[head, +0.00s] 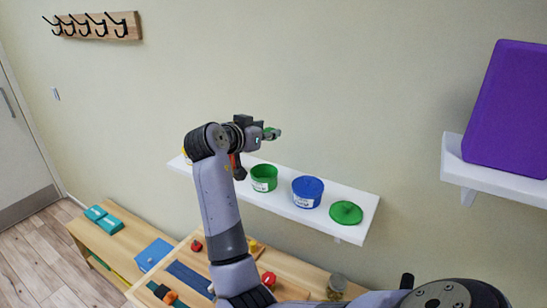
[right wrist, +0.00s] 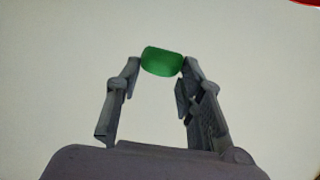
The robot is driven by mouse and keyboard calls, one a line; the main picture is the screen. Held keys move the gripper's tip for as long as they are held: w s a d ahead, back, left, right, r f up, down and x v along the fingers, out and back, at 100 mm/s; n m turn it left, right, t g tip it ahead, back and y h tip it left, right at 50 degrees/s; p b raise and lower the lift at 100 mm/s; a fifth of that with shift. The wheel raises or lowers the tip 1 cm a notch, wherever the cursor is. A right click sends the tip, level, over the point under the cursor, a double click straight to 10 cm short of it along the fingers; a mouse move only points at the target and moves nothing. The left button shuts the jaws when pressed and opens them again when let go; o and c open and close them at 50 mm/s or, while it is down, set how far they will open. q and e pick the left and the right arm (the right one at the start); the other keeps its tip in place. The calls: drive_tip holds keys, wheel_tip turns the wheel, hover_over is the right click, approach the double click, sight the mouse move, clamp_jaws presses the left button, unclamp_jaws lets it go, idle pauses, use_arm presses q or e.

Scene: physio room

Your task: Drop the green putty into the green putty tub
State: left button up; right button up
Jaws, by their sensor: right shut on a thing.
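My right gripper (head: 268,134) is shut on the green putty (head: 275,132), held up in front of the wall and above the shelf. In the right wrist view the putty (right wrist: 161,61) is a rounded green piece between the two fingertips (right wrist: 160,68). The green putty tub (head: 264,178) stands upright and open on the white shelf, below the gripper in the picture, with a white label. A green lid (head: 346,212) lies apart at the shelf's right end. My left gripper is not in view.
A blue tub (head: 307,192) stands right of the green one. A yellow tub (head: 184,153) is mostly hidden behind my arm. The white shelf (head: 328,217) is above a wooden bench with several small items. A purple block (head: 508,110) stands on a higher shelf at right.

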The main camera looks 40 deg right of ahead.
drive_tip(key=shift+w+d+r, duration=0.2)
drive_tip(key=shift+d+r, duration=0.05)
drive_tip(key=shift+r, duration=0.05)
drive_tip(key=shift+f, duration=0.15)
drive_tip(key=f, duration=0.5)
drive_tip(key=shift+s+a+f, duration=0.1)
drive_tip(key=shift+a+f, duration=0.05)
drive_tip(key=shift+a, duration=0.2)
drive_tip(key=o, duration=1.2)
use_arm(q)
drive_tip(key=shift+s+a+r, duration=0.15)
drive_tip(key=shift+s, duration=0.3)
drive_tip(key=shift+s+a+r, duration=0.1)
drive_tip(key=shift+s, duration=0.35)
use_arm(e)
drive_tip(key=shift+o, duration=0.2)
